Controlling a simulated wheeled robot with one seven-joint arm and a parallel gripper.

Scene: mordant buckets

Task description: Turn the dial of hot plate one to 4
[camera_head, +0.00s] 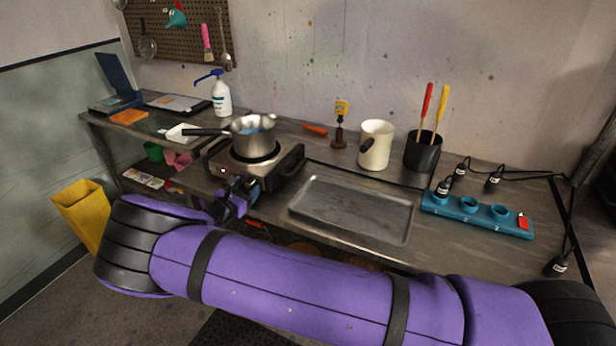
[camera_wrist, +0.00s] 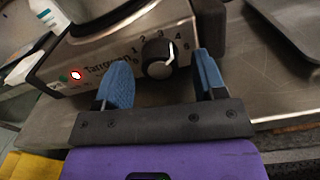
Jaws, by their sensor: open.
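The hot plate (camera_head: 225,157) is a steel box with a black ring on top, at the bench's front edge; its front also shows in the wrist view (camera_wrist: 110,50). Its dial (camera_wrist: 158,58) is a dark knob with a pale rim and white mark, numbers arching above it. The mark points up and right, roughly towards 4; the exact setting is hard to tell. My gripper (camera_wrist: 162,64) is open, its blue fingers either side of the dial, with visible gaps. In the head view my gripper (camera_head: 232,197) is before the hot plate, and the dial is hidden.
A steel pot (camera_head: 250,138) with a black handle stands at the hot plate's ring. A red light (camera_wrist: 76,75) glows left on the panel. A metal tray (camera_head: 350,208) lies to the right, and a white jug (camera_head: 376,145) stands behind it.

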